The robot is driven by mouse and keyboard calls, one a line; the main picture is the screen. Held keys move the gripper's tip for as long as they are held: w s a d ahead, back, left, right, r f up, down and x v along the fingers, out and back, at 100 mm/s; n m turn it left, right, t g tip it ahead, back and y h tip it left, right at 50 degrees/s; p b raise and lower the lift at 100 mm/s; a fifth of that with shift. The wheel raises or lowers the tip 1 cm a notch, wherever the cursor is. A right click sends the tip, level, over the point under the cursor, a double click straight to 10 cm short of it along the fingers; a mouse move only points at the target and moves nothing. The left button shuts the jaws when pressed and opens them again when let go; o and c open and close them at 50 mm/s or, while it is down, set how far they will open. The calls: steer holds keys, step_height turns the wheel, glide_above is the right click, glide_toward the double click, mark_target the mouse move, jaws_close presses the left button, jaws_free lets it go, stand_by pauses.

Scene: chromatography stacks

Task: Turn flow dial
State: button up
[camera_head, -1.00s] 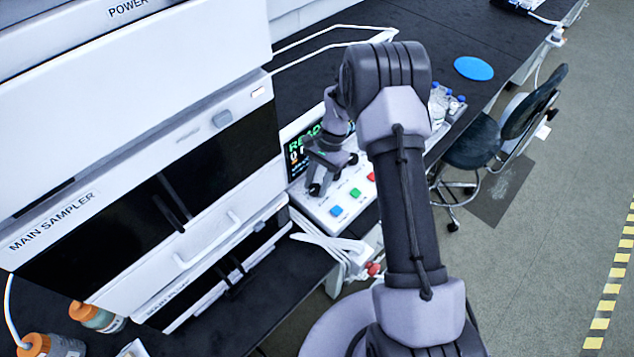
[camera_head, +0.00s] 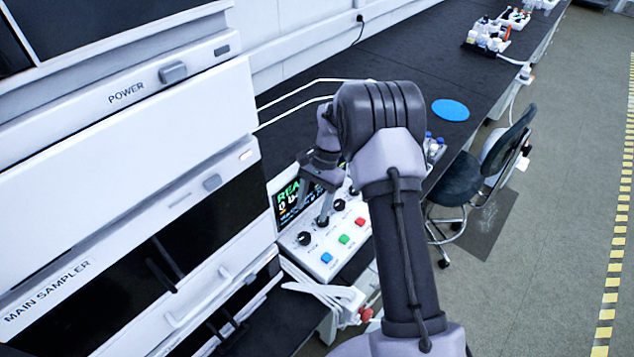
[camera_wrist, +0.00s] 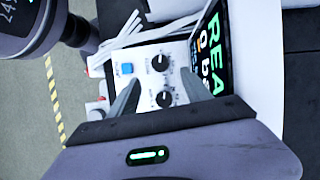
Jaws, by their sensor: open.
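A white control panel (camera_head: 308,262) with a row of black dials stands beside the white stack. The nearest dial (camera_head: 304,238) shows clear of my gripper (camera_head: 322,213), which is over the panel by the second dial (camera_head: 322,221). In the wrist view, my gripper (camera_wrist: 162,80) is open, its two fingers apart. Two black dials, an upper one (camera_wrist: 160,62) and a lower one (camera_wrist: 164,98), show between the fingers. I cannot tell whether a finger touches the panel. The dial labels are too small to read, so which is the flow dial is unclear.
Blue (camera_head: 326,257), green (camera_head: 344,239) and red buttons sit in front of the dials. A lit screen (camera_head: 288,202) stands behind them. The MAIN SAMPLER module (camera_head: 130,255) is close on the left. White cables (camera_head: 318,290) lie near the panel's front.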

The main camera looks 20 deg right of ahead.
steer(key=p+v, duration=0.1)
steer(key=v, duration=0.7)
steer(key=shift+p, duration=0.4)
steer(key=shift+r, duration=0.15)
